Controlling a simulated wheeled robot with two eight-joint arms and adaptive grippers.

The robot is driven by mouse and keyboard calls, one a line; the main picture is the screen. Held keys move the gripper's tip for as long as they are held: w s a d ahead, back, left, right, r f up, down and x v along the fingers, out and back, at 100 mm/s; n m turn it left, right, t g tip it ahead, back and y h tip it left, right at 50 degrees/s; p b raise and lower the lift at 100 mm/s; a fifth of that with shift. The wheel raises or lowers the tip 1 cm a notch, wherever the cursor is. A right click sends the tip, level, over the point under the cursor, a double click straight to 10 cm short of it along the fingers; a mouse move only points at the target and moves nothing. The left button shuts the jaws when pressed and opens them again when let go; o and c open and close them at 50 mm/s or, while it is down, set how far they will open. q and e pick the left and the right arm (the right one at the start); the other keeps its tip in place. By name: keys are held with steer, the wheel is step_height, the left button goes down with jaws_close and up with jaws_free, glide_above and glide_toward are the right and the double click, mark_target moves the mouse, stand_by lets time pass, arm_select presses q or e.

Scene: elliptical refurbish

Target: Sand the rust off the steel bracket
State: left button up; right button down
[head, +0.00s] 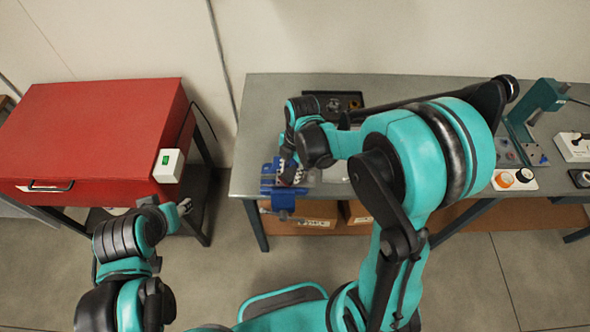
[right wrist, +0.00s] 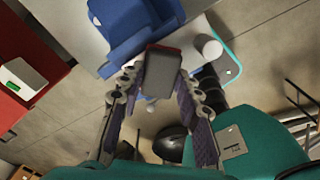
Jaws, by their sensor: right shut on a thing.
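My right gripper (head: 290,174) is at the blue vise (head: 280,198) on the near left edge of the grey workbench. In the right wrist view my right gripper (right wrist: 158,80) is shut on a dark grey block with a reddish edge (right wrist: 160,74), which looks like a sanding block. The block is close to the blue vise (right wrist: 128,28); whether it touches anything there is unclear. I cannot make out the steel bracket; the gripper and block cover the vise's jaws. My left gripper (head: 184,206) is in front of the red cabinet, away from the bench; its opening is unclear.
The red cabinet (head: 90,140) with a green-buttoned white box (head: 168,165) stands left of the workbench (head: 262,112). A dark tray (head: 345,100) lies at the back. A teal press (head: 535,105) and a white tray with caps (head: 514,180) are at right. Cardboard boxes sit below.

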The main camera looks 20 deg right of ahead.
steer(key=shift+s+d+r+p, duration=0.1)
steer(key=shift+d+r+p, duration=0.05)
steer(key=shift+r+p, duration=1.15)
steer(key=shift+d+r+p, duration=0.15)
steer(key=shift+r+p, duration=0.75)
steer(key=shift+r, duration=0.8)
steer(key=r+p, duration=0.2)
steer(key=r, duration=0.1)
steer(key=shift+d, duration=0.2)
